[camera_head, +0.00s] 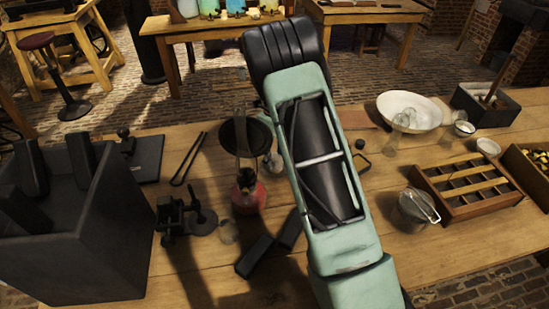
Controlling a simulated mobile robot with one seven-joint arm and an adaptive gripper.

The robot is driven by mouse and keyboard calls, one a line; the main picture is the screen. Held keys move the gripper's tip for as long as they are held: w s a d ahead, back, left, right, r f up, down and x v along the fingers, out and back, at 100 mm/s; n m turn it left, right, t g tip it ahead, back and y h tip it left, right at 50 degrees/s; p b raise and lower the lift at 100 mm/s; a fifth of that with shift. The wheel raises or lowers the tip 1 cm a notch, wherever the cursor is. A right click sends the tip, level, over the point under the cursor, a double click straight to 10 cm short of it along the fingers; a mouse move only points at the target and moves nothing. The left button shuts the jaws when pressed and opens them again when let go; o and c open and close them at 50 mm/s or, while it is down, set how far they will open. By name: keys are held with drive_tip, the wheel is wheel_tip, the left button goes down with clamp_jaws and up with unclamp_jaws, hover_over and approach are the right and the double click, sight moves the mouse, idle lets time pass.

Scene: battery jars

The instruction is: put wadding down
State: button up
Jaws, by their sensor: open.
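My green and black arm (325,165) reaches from the bottom edge up across the middle of the workbench. My gripper does not show; the arm may hide it. I cannot make out any wadding. A white bowl (409,109) stands at the back right of the bench, with clear glassware (401,124) in front of it. A small pale dish (488,147) is farther right.
A dark box (62,235) fills the left. A red-based lamp (248,190) stands left of my arm, near a black clamp-like device (183,217) and dark blocks (255,257). A wooden compartment tray (466,187) and a lidded pot (414,207) are at right.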

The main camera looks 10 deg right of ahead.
sight(275, 157)
wheel_tip(275, 157, up, 11)
idle(0.3)
